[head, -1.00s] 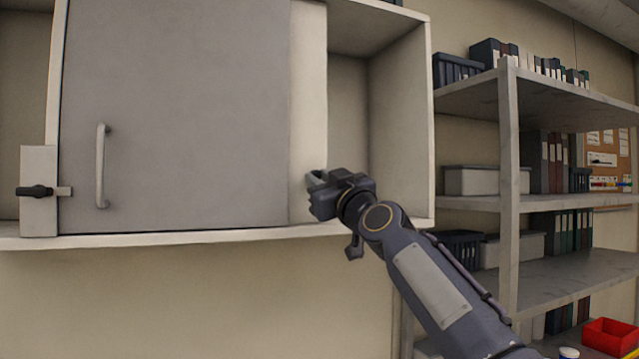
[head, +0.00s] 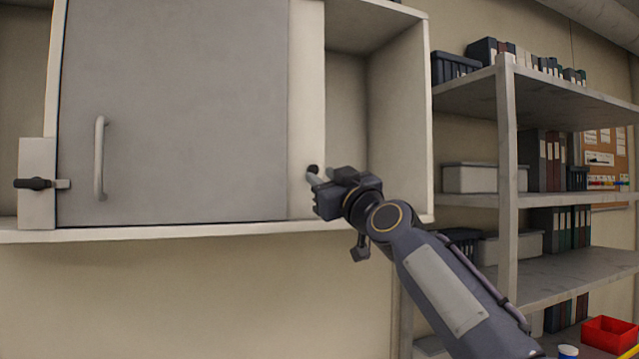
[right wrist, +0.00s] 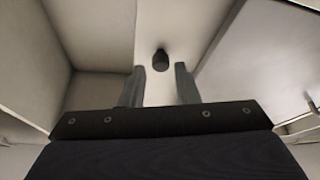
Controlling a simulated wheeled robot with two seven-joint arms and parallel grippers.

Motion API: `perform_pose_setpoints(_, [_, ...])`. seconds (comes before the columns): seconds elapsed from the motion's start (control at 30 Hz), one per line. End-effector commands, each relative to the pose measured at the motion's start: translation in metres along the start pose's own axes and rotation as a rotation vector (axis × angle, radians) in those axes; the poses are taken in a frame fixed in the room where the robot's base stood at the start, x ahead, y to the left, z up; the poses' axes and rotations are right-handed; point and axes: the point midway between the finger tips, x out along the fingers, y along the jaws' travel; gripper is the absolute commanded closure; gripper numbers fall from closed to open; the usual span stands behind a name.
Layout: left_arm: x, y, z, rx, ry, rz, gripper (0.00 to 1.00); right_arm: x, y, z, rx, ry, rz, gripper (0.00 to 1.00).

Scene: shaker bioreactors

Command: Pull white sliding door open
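The white sliding door (head: 307,100) is a narrow upright strip showing to the right of the grey door panel in the wall cabinet in the head view. A small dark knob (head: 313,169) sits low on it; the knob (right wrist: 161,59) also shows in the right wrist view. My right gripper (head: 318,180) is at the knob's lower right. In the right wrist view the right gripper (right wrist: 161,72) has its two fingers apart, with the knob just beyond the gap between their tips. Nothing is held. My left gripper is not in view.
A grey door (head: 180,110) with a pale vertical handle (head: 100,158) covers much of the cabinet. A dark latch (head: 35,184) is at its left. The cabinet compartment (head: 395,120) right of the white door is open and empty. Shelves (head: 508,150) with boxes and binders stand at the right.

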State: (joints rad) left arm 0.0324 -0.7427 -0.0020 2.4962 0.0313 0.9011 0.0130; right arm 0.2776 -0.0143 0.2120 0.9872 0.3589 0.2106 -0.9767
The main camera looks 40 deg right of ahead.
Motion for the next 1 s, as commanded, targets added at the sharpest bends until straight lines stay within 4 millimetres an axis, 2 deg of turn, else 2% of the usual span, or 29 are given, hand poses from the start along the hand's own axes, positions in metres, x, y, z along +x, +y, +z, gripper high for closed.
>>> perform_pose_setpoints(0.03, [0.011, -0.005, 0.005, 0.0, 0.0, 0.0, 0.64, -0.013, -0.001, 0.005, -0.001, 0.002, 0.002, 0.72])
perform_pose_setpoints(0.1, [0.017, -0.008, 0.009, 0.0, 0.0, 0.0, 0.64, -0.025, -0.001, 0.005, -0.002, 0.001, 0.002, 0.72])
perform_pose_setpoints(0.3, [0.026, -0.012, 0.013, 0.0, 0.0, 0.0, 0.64, -0.049, -0.001, 0.003, 0.0, 0.0, 0.0, 0.72])
perform_pose_setpoints(1.0, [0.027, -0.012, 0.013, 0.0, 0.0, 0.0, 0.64, -0.055, -0.004, 0.004, 0.005, -0.01, -0.009, 0.72])
